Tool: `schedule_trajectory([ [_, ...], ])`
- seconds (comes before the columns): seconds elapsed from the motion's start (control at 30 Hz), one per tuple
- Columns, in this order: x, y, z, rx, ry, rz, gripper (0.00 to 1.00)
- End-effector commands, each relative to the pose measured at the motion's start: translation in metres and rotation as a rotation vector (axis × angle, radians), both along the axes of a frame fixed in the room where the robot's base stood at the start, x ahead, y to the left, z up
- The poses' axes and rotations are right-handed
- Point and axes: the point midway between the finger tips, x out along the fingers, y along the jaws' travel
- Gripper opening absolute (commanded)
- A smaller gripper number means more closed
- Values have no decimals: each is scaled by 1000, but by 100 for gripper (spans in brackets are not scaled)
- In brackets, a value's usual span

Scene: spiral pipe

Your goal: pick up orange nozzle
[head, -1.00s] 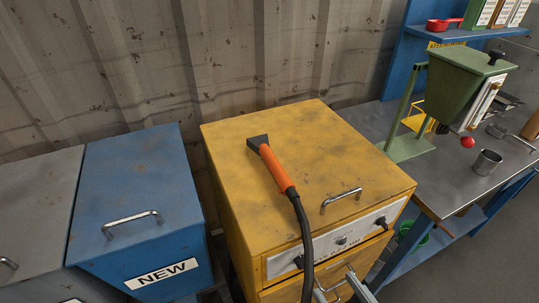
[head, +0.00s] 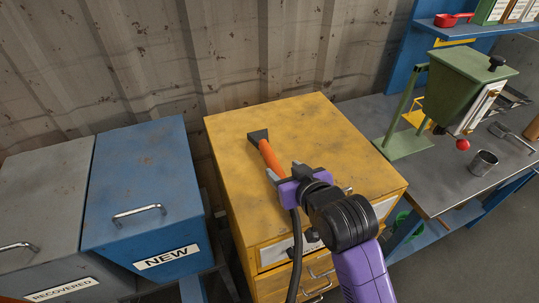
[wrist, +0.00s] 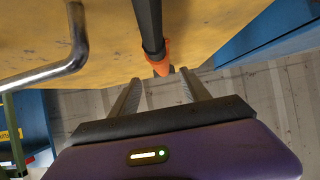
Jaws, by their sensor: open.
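The orange nozzle (head: 269,155) lies on top of the yellow cabinet (head: 330,130). It has an orange handle, a flat black head at its far end and a black hose (head: 294,255) hanging over the cabinet's front. My purple gripper (head: 284,172) is at the hose end of the orange handle and hides part of it. In the wrist view, my gripper (wrist: 159,78) has its two fingers apart, with the nozzle's orange end (wrist: 158,60) and hose (wrist: 148,20) in line with the gap. Contact cannot be told.
A blue bin (head: 145,190) marked NEW and a grey bin (head: 45,200) marked RECOVERED stand left. A workbench (head: 430,175) with a green hopper (head: 465,90) and metal cup (head: 483,162) is at right.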

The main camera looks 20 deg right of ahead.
Motion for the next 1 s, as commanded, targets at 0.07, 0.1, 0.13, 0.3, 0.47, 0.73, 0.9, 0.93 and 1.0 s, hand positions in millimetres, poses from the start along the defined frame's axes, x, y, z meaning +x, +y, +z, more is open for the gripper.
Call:
schedule_trajectory([
  [0.07, 8, 0, -4, 0, 2, 0, 55],
  [0.1, 12, 0, -6, 0, 3, 0, 55],
  [0.13, 14, 1, -8, 0, 2, 0, 55],
  [0.3, 29, 2, -13, 0, 0, 1, 55],
  [0.47, 50, 4, -24, 0, 1, -1, 55],
  [0.73, 63, 4, -33, 0, -1, 0, 55],
  [0.9, 63, 4, -33, 0, -1, 0, 53],
  [0.93, 63, 4, -33, 0, -1, 0, 47],
  [1.0, 63, 4, -33, 0, -1, 0, 33],
])
